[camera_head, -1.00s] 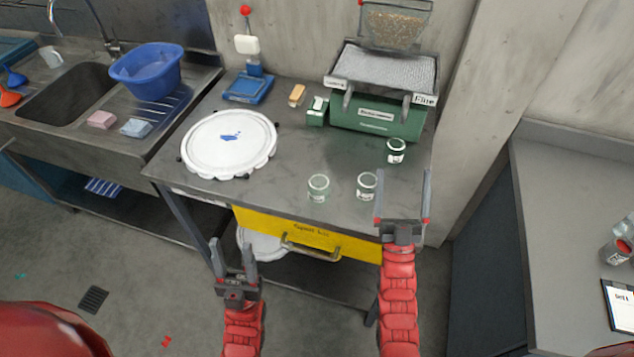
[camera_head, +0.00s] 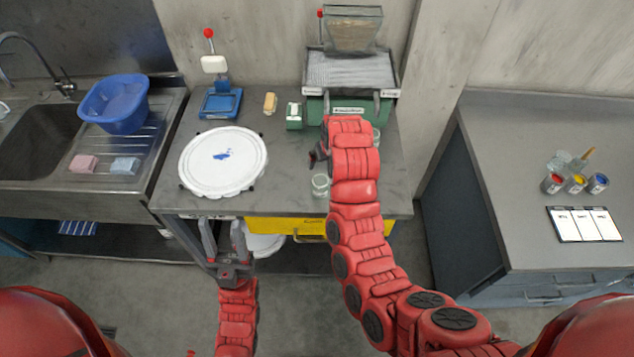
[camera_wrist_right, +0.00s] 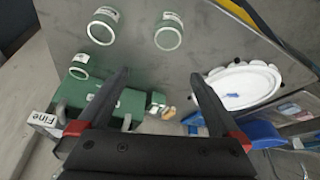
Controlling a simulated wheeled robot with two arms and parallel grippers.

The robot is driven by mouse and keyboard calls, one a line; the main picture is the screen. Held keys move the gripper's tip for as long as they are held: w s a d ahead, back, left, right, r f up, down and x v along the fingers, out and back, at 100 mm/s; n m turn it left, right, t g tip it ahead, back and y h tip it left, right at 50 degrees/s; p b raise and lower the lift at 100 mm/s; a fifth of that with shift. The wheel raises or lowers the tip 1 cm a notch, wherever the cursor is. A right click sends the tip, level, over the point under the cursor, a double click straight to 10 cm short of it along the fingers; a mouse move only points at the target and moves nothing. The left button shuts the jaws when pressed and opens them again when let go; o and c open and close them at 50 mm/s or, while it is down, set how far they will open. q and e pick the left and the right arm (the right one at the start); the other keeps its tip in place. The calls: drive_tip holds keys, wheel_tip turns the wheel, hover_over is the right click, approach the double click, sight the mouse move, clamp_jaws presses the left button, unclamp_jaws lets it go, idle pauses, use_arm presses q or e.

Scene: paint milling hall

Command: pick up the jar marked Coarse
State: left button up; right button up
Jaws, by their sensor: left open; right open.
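Three small glass jars with green-tinted rims and white labels stand on the metal table. In the right wrist view they are a jar (camera_wrist_right: 103,25), a second jar (camera_wrist_right: 169,32) and a third jar (camera_wrist_right: 79,66) beside the green mill. Their labels are too small to read, so I cannot tell which is Coarse. In the head view one jar (camera_head: 320,185) shows left of my right arm and another (camera_head: 376,136) is partly behind it. My right gripper (camera_wrist_right: 160,78) is open and empty above the table. My left gripper (camera_head: 223,225) is open and empty at the table's front edge.
A yellow drawer (camera_head: 285,225) is under the table. The sink (camera_head: 40,140) is left, a grey counter (camera_head: 520,130) right.

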drive_tip(key=s+r, duration=0.1)
drive_tip(key=s, duration=0.1)
drive_tip(key=g+b, duration=0.1)
drive_tip(key=b, duration=1.1)
approach(319, 182)
drive_tip(key=s+f, duration=0.1)
drive_tip(key=s, duration=0.1)
drive_tip(key=shift+w+a+f+p, duration=0.1)
drive_tip(key=shift+w+f+p, duration=0.35)
drive_tip(key=shift+f+p, duration=0.2)
drive_tip(key=shift+f, duration=0.1)
drive_tip(key=shift+w+a+f+p, duration=0.1)
drive_tip(key=shift+w+f+p, duration=0.15)
drive_tip(key=shift+p, duration=0.35)
drive_tip(key=p+x, duration=0.1)
drive_tip(key=x, duration=0.1)
drive_tip(key=p+x, duration=0.1)
drive_tip(key=shift+w+f, duration=0.3)
drive_tip(key=shift+w, duration=0.05)
drive_tip(key=shift+w+f+p, duration=0.1)
drive_tip(key=shift+f+p, duration=0.2)
drive_tip(key=shift+f, duration=0.2)
drive_tip(key=shift+a, duration=0.1)
